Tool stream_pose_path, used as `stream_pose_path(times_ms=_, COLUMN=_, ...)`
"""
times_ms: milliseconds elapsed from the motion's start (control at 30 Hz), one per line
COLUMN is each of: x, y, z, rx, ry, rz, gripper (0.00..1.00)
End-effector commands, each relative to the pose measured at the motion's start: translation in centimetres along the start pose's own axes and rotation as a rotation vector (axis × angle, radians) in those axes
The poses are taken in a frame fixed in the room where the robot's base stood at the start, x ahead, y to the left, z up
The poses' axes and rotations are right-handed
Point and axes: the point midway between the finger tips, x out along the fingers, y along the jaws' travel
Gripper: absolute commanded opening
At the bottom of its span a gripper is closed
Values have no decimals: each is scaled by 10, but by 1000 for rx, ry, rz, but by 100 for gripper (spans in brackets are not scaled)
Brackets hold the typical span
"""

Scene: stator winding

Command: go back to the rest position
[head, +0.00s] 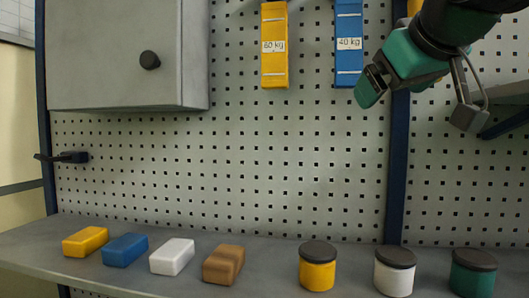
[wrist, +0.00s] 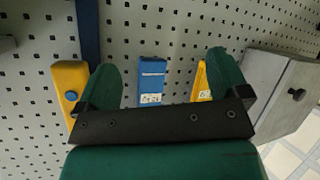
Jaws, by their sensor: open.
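My gripper (head: 370,88) is raised at the upper right of the head view, in front of the pegboard and to the right of the hanging blue 40 kg piece (head: 349,45). In the wrist view its two green fingers stand wide apart, with an empty gap (wrist: 164,66) between them. The blue piece (wrist: 152,75) and a yellow piece (wrist: 202,82) show beyond the fingers, on the board. Nothing is held.
A grey shelf (head: 140,278) carries yellow, blue, white and brown blocks (head: 224,264) and three lidded jars: yellow (head: 317,272), white (head: 394,278) and green (head: 472,280). A grey cabinet (head: 115,55) hangs at upper left. The middle of the pegboard (head: 240,160) is clear.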

Motion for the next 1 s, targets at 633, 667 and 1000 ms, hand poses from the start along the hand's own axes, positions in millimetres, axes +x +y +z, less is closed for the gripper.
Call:
stream_pose_path(times_ms=633, x=1, y=-177, z=364, rx=-22, ry=-809, rz=-715, gripper=93)
stream_pose_path(times_ms=667, x=-2, y=-180, z=367, rx=-18, ry=-820, rz=-725, gripper=93)
stream_pose_path(times_ms=1000, x=-6, y=-183, z=371, rx=-13, ry=-834, rz=-743, gripper=93)
